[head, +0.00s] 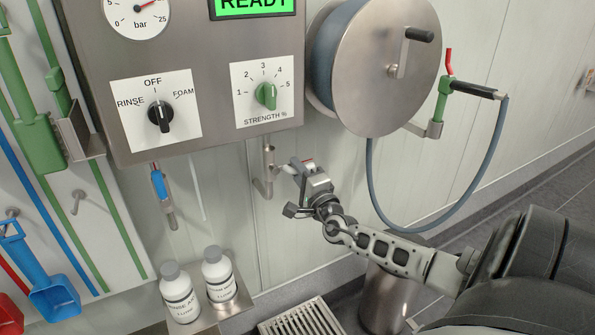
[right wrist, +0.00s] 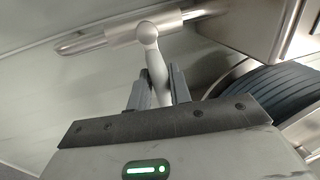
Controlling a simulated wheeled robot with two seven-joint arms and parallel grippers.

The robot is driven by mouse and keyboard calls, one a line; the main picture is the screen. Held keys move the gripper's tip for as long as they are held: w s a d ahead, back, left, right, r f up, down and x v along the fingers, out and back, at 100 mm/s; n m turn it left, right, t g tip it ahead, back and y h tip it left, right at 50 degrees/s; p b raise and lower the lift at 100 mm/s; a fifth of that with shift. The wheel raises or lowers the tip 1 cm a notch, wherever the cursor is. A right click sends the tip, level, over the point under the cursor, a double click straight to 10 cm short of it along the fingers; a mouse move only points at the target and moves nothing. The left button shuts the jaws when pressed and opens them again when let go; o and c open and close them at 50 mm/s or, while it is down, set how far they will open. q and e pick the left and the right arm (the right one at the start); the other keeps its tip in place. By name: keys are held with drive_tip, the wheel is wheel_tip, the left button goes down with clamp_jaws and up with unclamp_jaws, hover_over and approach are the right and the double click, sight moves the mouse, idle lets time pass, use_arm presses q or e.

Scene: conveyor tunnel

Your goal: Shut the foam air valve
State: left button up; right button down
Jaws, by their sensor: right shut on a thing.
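The foam air valve appears to be the one on the steel pipe (head: 268,165) that comes down from under the control box and hooks at its lower end. In the right wrist view, a bright valve body (right wrist: 165,27) sits on the pipe, and a pale lever (right wrist: 154,62) runs from its round hub. My right gripper (head: 296,167) is just right of the pipe. Its two fingers (right wrist: 158,88) are shut on the lever, one on each side. The lever's far end is hidden between the fingers. My left gripper is not in view.
The steel control box (head: 215,115) overhangs the pipe, with its black knob (head: 160,116) near OFF. The hose reel (head: 375,65) is above right, its hose (head: 440,225) looping below. Two white bottles (head: 218,277) stand on a shelf at lower left.

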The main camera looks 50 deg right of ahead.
drive_tip(key=c, duration=1.4)
unclamp_jaws()
drive_tip(key=shift+r, duration=0.35)
drive_tip(key=shift+f, duration=0.1)
drive_tip(key=v, duration=1.6)
drive_tip(key=shift+b, duration=0.3)
